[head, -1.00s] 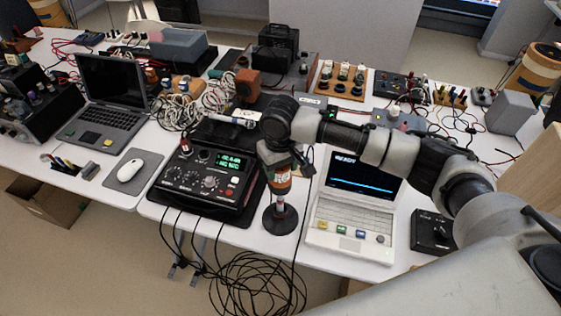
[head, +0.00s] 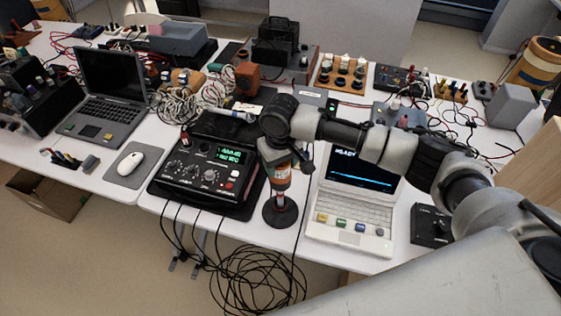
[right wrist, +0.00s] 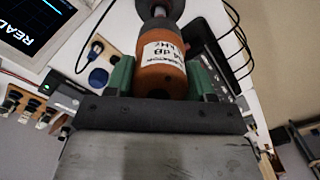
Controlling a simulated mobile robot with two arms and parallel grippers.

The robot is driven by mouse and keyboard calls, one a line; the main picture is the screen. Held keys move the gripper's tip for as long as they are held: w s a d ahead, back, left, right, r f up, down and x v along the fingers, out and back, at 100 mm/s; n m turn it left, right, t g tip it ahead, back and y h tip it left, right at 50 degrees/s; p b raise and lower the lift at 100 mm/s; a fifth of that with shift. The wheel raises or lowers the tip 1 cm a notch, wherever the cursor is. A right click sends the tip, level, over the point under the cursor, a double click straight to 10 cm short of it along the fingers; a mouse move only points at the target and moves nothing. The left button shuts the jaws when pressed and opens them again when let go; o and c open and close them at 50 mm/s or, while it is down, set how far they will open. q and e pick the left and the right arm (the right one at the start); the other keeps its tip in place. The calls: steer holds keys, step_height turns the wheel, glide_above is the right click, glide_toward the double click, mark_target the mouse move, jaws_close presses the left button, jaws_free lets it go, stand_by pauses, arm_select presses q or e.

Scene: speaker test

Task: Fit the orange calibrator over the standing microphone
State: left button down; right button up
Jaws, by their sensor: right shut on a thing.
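The orange calibrator (head: 281,178), with a white label, is held upright in my right gripper (head: 285,162). In the right wrist view the orange body (right wrist: 160,78) sits between the green finger pads of the right gripper (right wrist: 163,88), its grey end pointing away. The microphone (head: 280,199) stands on a round black base (head: 281,214), directly below and in line with the calibrator. Its slim body (right wrist: 158,12) shows beyond the calibrator's grey end. Its top is hidden, and I cannot tell how far the calibrator covers it. My left gripper is out of view.
A black meter unit (head: 205,172) stands close left of the microphone base, and a white laptop (head: 350,220) close right. Black cables (head: 255,280) hang over the table's front edge. A mouse (head: 130,163) lies farther left.

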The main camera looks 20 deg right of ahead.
steer(key=shift+f, duration=0.45)
stand_by(0.3)
steer(key=o, duration=1.2)
steer(key=shift+c, duration=0.2)
